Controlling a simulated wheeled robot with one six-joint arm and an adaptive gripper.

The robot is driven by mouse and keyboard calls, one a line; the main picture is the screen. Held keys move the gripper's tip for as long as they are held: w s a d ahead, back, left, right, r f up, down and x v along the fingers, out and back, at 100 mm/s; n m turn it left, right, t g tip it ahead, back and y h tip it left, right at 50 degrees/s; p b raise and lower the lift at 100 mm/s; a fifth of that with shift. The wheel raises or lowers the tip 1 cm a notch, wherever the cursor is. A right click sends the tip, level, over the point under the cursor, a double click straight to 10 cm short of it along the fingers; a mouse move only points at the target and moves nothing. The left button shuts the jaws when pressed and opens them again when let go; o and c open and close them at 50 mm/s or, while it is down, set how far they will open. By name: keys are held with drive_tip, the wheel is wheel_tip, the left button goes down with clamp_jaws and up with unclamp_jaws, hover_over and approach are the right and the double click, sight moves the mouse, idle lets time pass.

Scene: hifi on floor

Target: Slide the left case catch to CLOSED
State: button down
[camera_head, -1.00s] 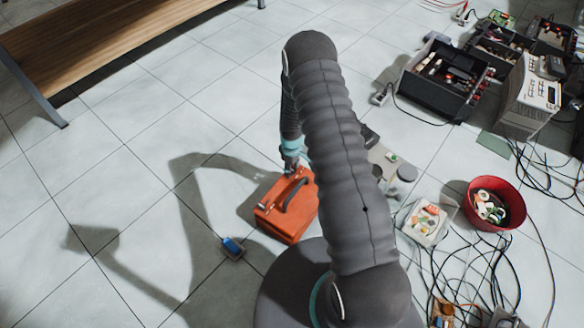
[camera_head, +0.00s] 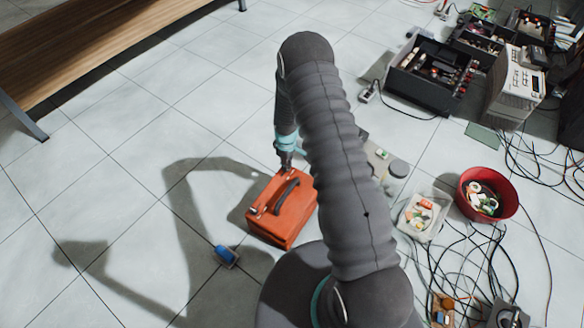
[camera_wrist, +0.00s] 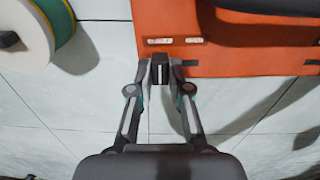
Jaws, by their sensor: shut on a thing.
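The orange case (camera_head: 291,222) lies on the tiled floor left of my arm, its dark handle (camera_head: 286,196) on top. My gripper (camera_wrist: 160,72) is shut on the dark case catch (camera_wrist: 160,68), which has a pale stripe, at the case's left corner in that view. In the head view my gripper (camera_head: 286,166) is at the case's far edge. The fingertips partly hide the catch, and the label lettering is too small to read.
A blue object (camera_head: 227,256) lies left of the case. A red bowl (camera_head: 487,194), a pale tray (camera_head: 424,217) and tangled cables are to the right. A wooden bench (camera_head: 90,45) stands at upper left. A spool (camera_wrist: 28,35) is left of the case in the wrist view.

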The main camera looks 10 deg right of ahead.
drive_tip(key=c, duration=1.1)
unclamp_jaws()
drive_tip(key=shift+r, duration=0.1)
wheel_tip(320, 180, up, 12)
drive_tip(key=shift+f, duration=0.1)
drive_tip(key=s+r+m+g, duration=0.1)
drive_tip(key=s+m+g, duration=0.1)
drive_tip(key=s+m, duration=0.35)
drive_tip(key=s+r+m+t, duration=0.1)
drive_tip(key=s+r+t, duration=0.1)
drive_tip(key=s+r, duration=0.7)
drive_tip(key=s+d+r+m+t, duration=0.1)
drive_tip(key=s+r+t, duration=0.2)
drive_tip(key=s+r, duration=0.5)
drive_tip(key=s+d+r+m+t, duration=0.1)
drive_tip(key=s+r, duration=0.8)
drive_tip(key=r, duration=1.3)
drive_tip(key=shift+s+d+m+t, duration=0.1)
drive_tip(key=shift+s+m+t, duration=0.25)
drive_tip(key=shift+t, duration=0.45)
